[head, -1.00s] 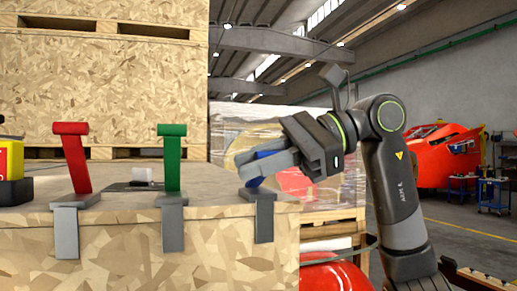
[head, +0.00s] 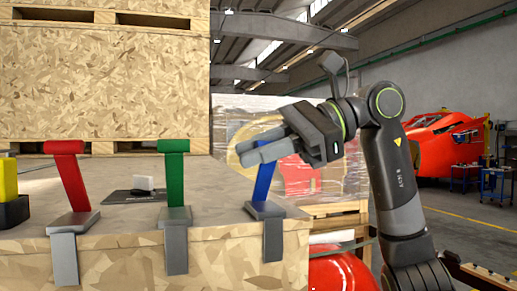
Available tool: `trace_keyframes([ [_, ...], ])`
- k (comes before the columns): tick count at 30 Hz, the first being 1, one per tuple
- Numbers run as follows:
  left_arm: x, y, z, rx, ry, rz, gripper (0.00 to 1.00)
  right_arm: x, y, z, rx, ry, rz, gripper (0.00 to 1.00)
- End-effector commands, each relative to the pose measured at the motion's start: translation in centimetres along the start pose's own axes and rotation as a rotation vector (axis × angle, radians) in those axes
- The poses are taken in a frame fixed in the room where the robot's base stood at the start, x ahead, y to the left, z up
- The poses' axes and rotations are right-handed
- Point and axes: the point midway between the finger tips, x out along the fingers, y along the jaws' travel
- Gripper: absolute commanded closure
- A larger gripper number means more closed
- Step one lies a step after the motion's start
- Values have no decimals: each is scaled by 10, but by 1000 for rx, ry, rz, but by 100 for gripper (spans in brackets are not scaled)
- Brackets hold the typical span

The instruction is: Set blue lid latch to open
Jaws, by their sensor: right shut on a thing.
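The blue lid latch (head: 264,182) stands at the right end of the crate's front edge, on a grey metal base. Its blue lever rises from the base, nearly upright with a slight tilt, and its top is hidden behind my fingers. My right gripper (head: 247,152) comes in from the right and is shut on the top of the blue lever. My left gripper is out of view.
A green latch (head: 174,180) and a red latch (head: 73,180) stand upright along the same wooden crate (head: 130,258). A red train nosecone (head: 440,145) is far right.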

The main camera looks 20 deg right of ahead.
Motion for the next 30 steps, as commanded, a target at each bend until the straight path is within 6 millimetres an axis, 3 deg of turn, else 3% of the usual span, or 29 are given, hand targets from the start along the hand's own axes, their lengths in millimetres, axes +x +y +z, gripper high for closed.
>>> trace_keyframes([
  [11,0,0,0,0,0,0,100,0,-1,-1,1,1,-4,100],
  [12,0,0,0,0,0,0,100,0,-1,-1,1,1,-4,79],
  [16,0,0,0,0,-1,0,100,0,-1,-1,1,1,-3,62],
  [30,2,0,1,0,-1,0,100,-3,0,-1,1,1,-3,62],
])
